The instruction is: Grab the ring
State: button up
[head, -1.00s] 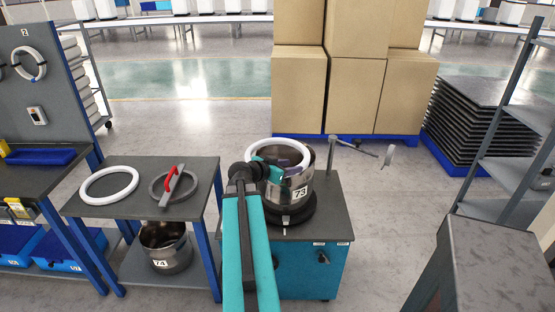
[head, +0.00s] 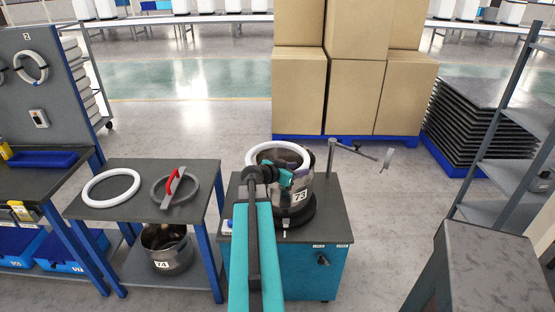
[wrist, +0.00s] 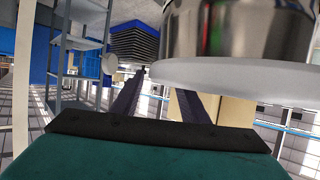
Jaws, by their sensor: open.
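A white ring (head: 305,155) lies on the rim of a steel pot (head: 289,211) labelled 73, on the teal cart. Another white ring (head: 111,187) lies on the table at left, and a grey ring (head: 160,199) lies beside it. My gripper (head: 302,180) is open at the pot's near upper side, close to the ring, and hides part of both. In the wrist view, which looks upside down, the ring (wrist: 235,77) and pot (wrist: 235,30) fill the upper right. The dark fingers (wrist: 160,98) point towards the ring's edge; contact cannot be told.
Pot 74 (head: 168,250) stands on the table's lower shelf. A jointed rod (head: 352,149) rises from the cart (head: 300,272) right of the pot. Stacked boxes (head: 355,80) stand behind, and the right-hand floor (head: 385,215) is clear.

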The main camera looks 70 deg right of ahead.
jog(key=shift+x, duration=0.75)
grip_shut()
